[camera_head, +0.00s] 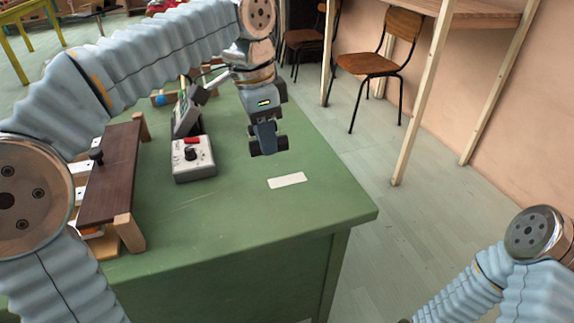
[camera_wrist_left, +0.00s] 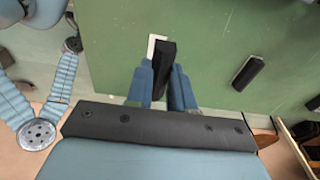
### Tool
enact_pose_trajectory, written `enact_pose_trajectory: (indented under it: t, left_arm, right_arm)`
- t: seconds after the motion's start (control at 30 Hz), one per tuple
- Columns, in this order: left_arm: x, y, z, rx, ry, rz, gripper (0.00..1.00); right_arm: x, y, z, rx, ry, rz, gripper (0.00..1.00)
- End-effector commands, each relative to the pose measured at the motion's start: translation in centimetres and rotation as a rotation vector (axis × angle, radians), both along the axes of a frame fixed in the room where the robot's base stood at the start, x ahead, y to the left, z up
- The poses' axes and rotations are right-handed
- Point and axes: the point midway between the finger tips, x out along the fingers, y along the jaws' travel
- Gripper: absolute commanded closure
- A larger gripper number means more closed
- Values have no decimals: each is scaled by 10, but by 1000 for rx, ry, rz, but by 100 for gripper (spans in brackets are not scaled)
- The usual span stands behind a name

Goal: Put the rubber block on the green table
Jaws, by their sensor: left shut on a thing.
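My left gripper (camera_head: 266,140) is shut on a small black block, the rubber block (camera_head: 268,148), over the green table (camera_head: 240,215). In the left wrist view the block (camera_wrist_left: 163,62) stands out between the two blue fingers (camera_wrist_left: 168,88), with the table (camera_wrist_left: 215,45) behind it. I cannot tell whether the block touches the tabletop. A white card (camera_head: 287,180) lies on the table just in front of the gripper. The dark end of my right arm (camera_wrist_left: 73,40) shows small in the left wrist view. Its jaws cannot be made out.
A grey control box (camera_head: 194,168) with a red button and a tilted device (camera_head: 186,108) stand left of the gripper. A dark wooden bar (camera_head: 112,175) on supports is further left. The table's right part is clear. A chair (camera_head: 375,60) stands beyond.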

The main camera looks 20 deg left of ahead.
Motion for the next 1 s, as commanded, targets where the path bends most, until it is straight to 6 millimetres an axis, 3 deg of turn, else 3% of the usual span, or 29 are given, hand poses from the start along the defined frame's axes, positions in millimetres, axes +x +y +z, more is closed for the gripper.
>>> enact_pose_trajectory:
  t: [0.1,0.4,0.6,0.97,1.0]
  left_arm:
    - [6,-12,-20,1,2,0,100]
    - [17,-33,-48,2,2,-1,100]
    - [18,-34,-77,0,-1,1,100]
    - [18,-33,-81,0,-1,1,100]
    - [18,-33,-81,0,-1,1,76]
  right_arm:
    - [0,0,-4,0,0,-1,57]
    - [0,0,-7,-1,0,-1,57]
    - [0,0,-12,-1,0,-2,57]
    - [0,0,-13,-1,0,-2,57]
    - [0,-1,-13,-1,0,-2,57]
